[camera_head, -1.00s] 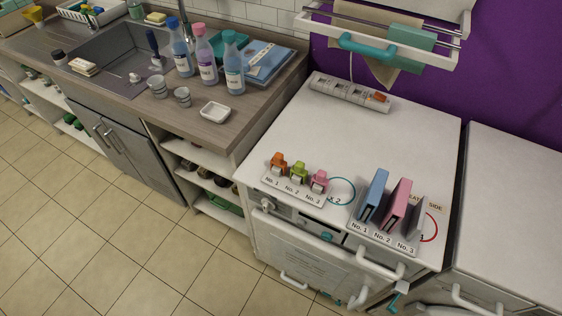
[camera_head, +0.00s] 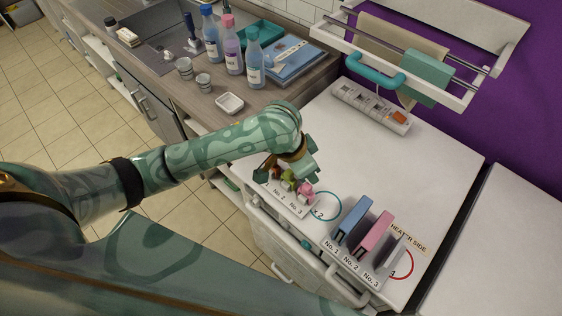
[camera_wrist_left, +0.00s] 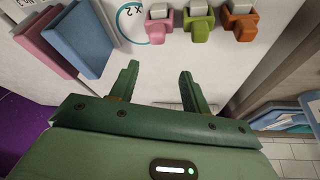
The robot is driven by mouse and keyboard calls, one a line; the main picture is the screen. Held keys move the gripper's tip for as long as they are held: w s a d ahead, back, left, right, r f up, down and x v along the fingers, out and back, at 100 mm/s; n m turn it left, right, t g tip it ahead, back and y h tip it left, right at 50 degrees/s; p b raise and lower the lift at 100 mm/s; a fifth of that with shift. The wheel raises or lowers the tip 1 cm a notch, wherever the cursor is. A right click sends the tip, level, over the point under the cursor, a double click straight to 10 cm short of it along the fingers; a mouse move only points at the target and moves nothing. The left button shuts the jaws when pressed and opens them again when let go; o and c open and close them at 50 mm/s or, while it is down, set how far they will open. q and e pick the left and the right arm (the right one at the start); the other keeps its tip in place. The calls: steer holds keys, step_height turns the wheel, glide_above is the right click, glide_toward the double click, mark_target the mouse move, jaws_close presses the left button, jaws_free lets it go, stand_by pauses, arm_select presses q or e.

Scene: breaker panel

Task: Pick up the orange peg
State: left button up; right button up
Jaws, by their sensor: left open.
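The orange peg (camera_wrist_left: 240,22) stands in its holder at the right end of a row of three in the left wrist view, beside a green peg (camera_wrist_left: 197,22) and a pink peg (camera_wrist_left: 158,24). In the head view the orange peg is mostly hidden by my left gripper (camera_head: 290,173), while the green peg (camera_head: 288,176) and pink peg (camera_head: 306,189) show below the gripper. My left gripper is open and empty, its fingertips (camera_wrist_left: 159,72) apart and pointing toward the row, more in line with the pink and green pegs than the orange one. My right gripper is not in view.
Blue (camera_head: 353,218) and pink (camera_head: 373,235) upright slabs stand in a labelled rack right of the pegs. A white power strip (camera_head: 370,105) lies at the back. A towel rack (camera_head: 400,62) hangs above. The middle of the white top is clear.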

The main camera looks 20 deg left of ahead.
arm_select(q)
steer(key=w+a+r+n+g+y, duration=0.3)
steer(key=w+a+r+n, duration=0.15)
steer(key=a+r, duration=0.4)
steer(key=b, duration=0.4)
glide_above(273, 166)
steer(key=w, duration=0.2)
steer(key=shift+m, duration=0.25)
steer(key=f, duration=1.1)
steer(key=shift+a+f, duration=0.25)
steer(key=shift+f, duration=0.15)
steer(key=f+b, duration=0.2)
steer(key=f, duration=0.1)
steer(key=f+b, duration=0.1)
steer(key=f, duration=0.1)
steer(key=shift+s+a+f, duration=0.1)
steer(key=shift+s+a, duration=0.1)
steer(key=shift+s, duration=0.1)
steer(key=shift+c, duration=0.4)
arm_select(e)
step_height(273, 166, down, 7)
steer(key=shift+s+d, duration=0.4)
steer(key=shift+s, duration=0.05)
arm_select(q)
steer(key=c, duration=0.5)
